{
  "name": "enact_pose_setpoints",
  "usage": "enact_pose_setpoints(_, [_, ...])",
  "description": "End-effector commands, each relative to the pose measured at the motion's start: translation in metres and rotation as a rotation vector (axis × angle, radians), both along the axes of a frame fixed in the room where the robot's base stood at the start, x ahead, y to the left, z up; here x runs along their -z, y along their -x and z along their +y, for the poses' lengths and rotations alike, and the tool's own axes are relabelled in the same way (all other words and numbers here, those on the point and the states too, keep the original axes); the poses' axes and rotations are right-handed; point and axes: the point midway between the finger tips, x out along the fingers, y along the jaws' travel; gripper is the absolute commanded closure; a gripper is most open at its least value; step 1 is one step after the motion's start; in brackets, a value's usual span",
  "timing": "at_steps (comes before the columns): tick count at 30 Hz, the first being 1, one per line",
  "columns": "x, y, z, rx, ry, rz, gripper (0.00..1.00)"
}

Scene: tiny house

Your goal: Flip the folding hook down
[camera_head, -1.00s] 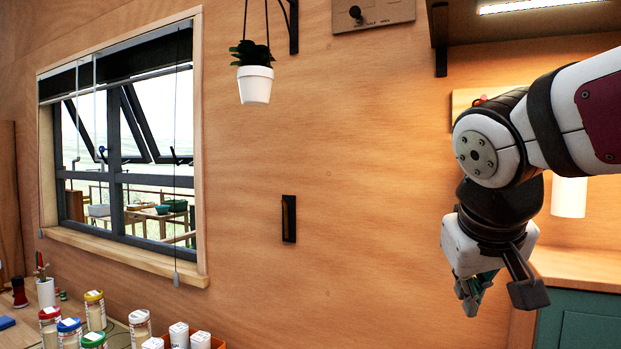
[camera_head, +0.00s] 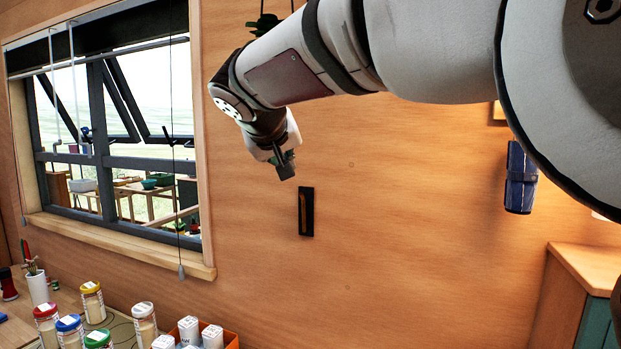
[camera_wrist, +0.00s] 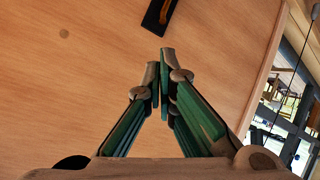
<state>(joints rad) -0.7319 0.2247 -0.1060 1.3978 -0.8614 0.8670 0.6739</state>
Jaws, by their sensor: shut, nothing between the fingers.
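The folding hook (camera_head: 306,211) is a narrow dark upright plate with a brownish strip down its middle, mounted on the wooden wall right of the window. It lies flat against the wall. In the wrist view the hook (camera_wrist: 159,14) shows at the top edge, partly cut off, just beyond the fingertips. My gripper (camera_head: 286,172) is just above and slightly left of the hook in the head view, pointing down. In the wrist view my gripper (camera_wrist: 160,60) has its fingertips together with nothing between them. The fingertips appear apart from the hook.
The window (camera_head: 110,130) with its hanging cords is to the left. Several jars (camera_head: 92,302) stand on the counter below, beside an orange box (camera_head: 232,340). A blue object (camera_head: 520,178) hangs at the right above a cabinet (camera_head: 585,275). The wall around the hook is clear.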

Motion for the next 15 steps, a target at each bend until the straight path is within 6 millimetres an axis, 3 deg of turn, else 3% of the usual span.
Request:
enact_pose_setpoints(8, [0.003,-0.005,-0.002,0.003,0.001,0.002,1.00])
enact_pose_setpoints(15, [0.022,-0.035,-0.007,0.004,0.002,0.004,1.00])
